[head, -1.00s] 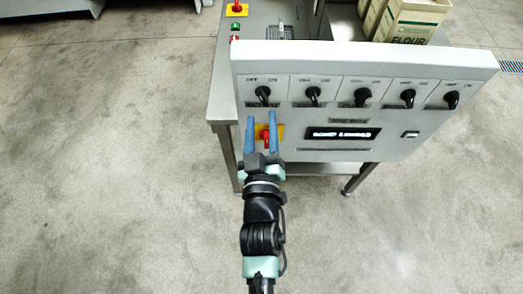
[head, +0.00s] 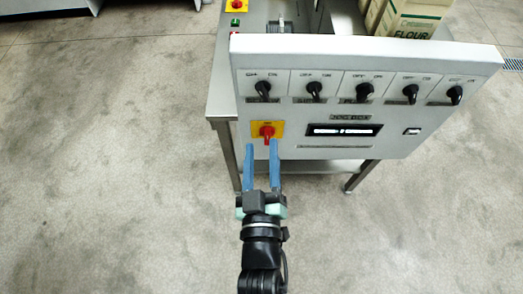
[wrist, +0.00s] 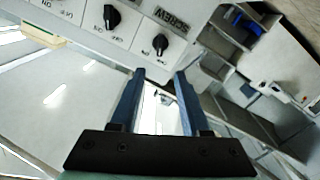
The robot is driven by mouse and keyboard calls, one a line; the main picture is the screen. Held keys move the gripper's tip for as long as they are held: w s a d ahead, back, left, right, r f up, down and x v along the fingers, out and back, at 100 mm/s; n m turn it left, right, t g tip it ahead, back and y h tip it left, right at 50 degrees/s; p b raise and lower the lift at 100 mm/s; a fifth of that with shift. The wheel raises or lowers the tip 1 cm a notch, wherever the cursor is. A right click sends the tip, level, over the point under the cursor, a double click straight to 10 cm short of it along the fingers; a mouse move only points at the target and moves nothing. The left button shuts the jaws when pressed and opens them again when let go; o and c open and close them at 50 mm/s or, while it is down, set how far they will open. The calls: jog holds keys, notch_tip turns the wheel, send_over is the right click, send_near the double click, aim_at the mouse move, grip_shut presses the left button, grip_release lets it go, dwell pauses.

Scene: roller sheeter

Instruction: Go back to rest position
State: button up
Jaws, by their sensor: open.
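My gripper (head: 262,150) has two blue fingers held apart with nothing between them. In the head view it is in front of the control panel (head: 450,130), its fingertips just below the red rotary switch (head: 267,132) on its yellow plate. In the wrist view the open fingers (wrist: 158,75) show below two black knobs, and a gap between them shows bright surface behind. I cannot tell the exact distance from the fingertips to the panel.
The panel carries a row of several black knobs (head: 312,88), a dark display (head: 345,130) and a small switch (head: 412,131). A flour box (head: 415,15) stands behind it. The concrete floor (head: 110,150) to the left is clear.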

dwell(0.4)
jog(key=w+d+r+m+t+h+p, duration=0.15)
jog(key=w+r, duration=0.25)
jog(key=r, duration=1.1)
jog(key=w+r+m+t+b, duration=0.1)
jog(key=w+r+m+t, duration=0.2)
jog(key=r, duration=1.1)
jog(key=s+r+t, duration=0.2)
jog(key=s+r, duration=0.2)
jog(key=r, duration=0.8)
jog(key=s+a+r+t+y+p, duration=0.1)
jog(key=s+r+t, duration=0.2)
jog(key=r, duration=1)
jog(key=shift+s+a, duration=0.25)
jog(key=shift+s, duration=0.25)
jog(key=shift+f+y, duration=0.1)
jog(key=shift+y, duration=0.15)
